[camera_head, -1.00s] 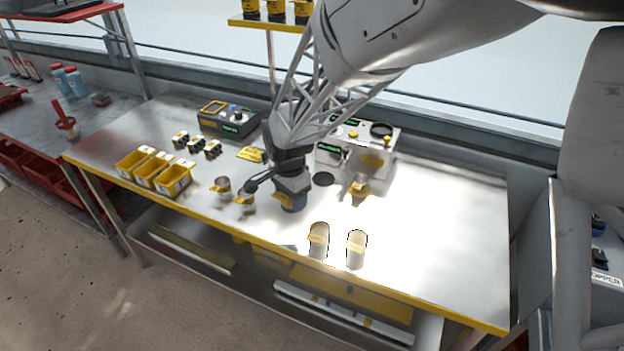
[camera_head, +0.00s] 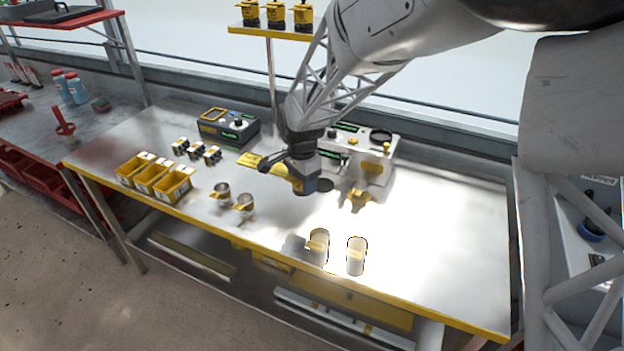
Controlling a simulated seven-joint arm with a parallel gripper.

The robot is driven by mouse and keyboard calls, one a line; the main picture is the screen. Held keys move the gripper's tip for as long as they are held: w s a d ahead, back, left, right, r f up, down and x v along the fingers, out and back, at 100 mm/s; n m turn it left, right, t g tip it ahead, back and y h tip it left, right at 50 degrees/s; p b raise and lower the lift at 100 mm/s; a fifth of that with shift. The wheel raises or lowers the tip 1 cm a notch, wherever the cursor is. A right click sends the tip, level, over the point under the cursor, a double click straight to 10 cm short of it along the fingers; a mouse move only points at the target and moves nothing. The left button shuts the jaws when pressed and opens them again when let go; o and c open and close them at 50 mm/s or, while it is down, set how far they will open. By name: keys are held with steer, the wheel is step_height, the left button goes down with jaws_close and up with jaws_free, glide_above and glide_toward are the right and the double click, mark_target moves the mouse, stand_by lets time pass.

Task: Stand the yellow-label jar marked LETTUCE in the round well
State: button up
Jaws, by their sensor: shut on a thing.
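My gripper (camera_head: 300,187) is over the middle of the bench, with its jaws shut. The thing between the jaws is mostly hidden; only a yellow patch shows there. A dark round spot (camera_head: 325,185) in the bench top, perhaps the round well, lies just right of my gripper and is partly covered by it. Two small jars with yellow labels, one (camera_head: 222,190) and another (camera_head: 245,203), stand left of my gripper. Two taller clear jars, one (camera_head: 319,245) and another (camera_head: 357,255), stand near the front edge. I cannot read LETTUCE on any label.
A white machine with a dark round opening (camera_head: 381,136) stands behind my gripper. A yellow fitting (camera_head: 358,198) is to the right. Yellow bins (camera_head: 172,186) and a dark control box (camera_head: 227,127) are at left. The bench's right side is clear.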

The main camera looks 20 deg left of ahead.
steer(key=w+d+r+m, duration=0.1)
steer(key=w+d+r, duration=0.1)
steer(key=w, duration=0.7)
steer(key=w+d+r+m, duration=0.1)
steer(key=w+r, duration=0.2)
steer(key=w, duration=0.5)
step_height(320, 180, up, 5)
steer(key=m, duration=0.3)
glide_above(381, 138)
steer(key=shift+f, duration=0.15)
steer(key=shift+f, duration=4.55)
